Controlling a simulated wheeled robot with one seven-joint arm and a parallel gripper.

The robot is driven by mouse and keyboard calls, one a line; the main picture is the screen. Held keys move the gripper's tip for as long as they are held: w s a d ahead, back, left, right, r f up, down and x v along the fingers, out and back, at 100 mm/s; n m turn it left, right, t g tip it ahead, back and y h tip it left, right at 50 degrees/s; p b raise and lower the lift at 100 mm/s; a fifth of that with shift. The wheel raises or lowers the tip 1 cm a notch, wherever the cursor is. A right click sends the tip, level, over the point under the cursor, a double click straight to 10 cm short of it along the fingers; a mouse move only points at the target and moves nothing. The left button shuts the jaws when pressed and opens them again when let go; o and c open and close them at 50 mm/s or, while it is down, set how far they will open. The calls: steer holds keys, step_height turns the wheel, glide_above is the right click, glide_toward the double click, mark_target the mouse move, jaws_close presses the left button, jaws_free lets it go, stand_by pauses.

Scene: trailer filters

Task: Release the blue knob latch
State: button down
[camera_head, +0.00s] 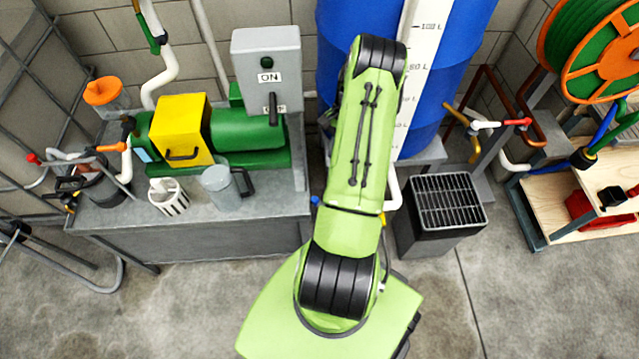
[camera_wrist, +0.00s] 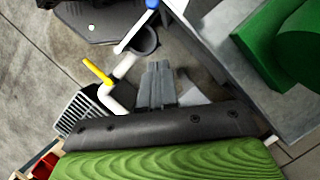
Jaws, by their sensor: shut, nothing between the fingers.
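A small blue knob (camera_head: 315,200) shows in the head view at the right edge of the metal bench, just left of my arm. A blue knob (camera_wrist: 152,4) on a white pipe also shows at the top edge of the wrist view, partly cut off; it may be the same one. My gripper (camera_wrist: 158,66) shows in the wrist view as grey fingers held together, empty. The knob lies beyond the fingertips in that picture, with a clear gap. In the head view my own arm hides the gripper.
The metal bench (camera_head: 190,240) carries a green pump (camera_head: 245,130), a jug and a cup. A large blue tank (camera_head: 440,80) stands behind my arm. A black grated bin (camera_head: 447,203) stands right of it. A yellow valve handle (camera_wrist: 97,72) shows in the wrist view. Front floor is clear.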

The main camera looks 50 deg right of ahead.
steer(key=a+f+b, duration=0.3)
steer(key=a+f, duration=0.4)
steer(key=f, duration=0.2)
steer(key=shift+s+a, duration=0.35)
